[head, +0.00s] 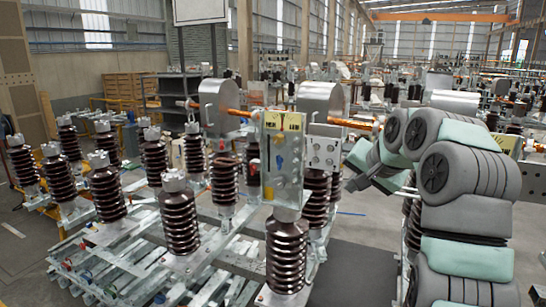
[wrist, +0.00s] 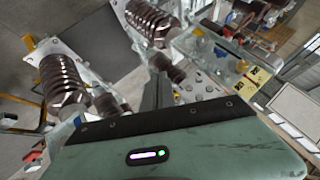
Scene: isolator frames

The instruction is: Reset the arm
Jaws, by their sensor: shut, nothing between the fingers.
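My gripper (head: 356,183) shows in the head view at the end of my grey and green arm, right of the middle. It is partly hidden by my arm and sits just right of a metal panel. In the wrist view my gripper (wrist: 160,78) shows as narrow dark fingers, shut and empty, pointing away over the green housing. The metal panel (head: 284,165) has a yellow label plate on top and small coloured parts on its face. It also shows tilted in the wrist view (wrist: 215,72), beyond and right of the fingers. I cannot tell whether they touch.
Brown ribbed insulators (head: 180,220) stand on metal frames (head: 130,240) left of my arm; one (head: 286,255) stands below the panel. Metal cylinders (head: 219,104) and copper-coloured bars (head: 350,123) lie behind. A patch of dark floor (head: 352,270) at lower centre is clear.

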